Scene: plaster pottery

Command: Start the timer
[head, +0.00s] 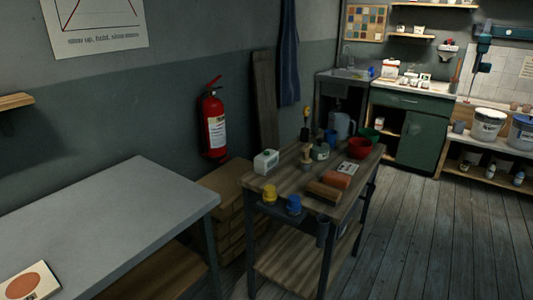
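I cannot make out a timer for certain in the head view. Small objects stand on a wooden-topped cart (325,187) in the middle, several too small to identify. Neither of my grippers is in view.
A grey table (120,215) fills the lower left, with a card (28,281) on it. A fire extinguisher (214,125) hangs on the wall. A green cabinet (422,130) and a shelf with buckets (488,124) stand at the back right. The plank floor (430,235) is clear at right.

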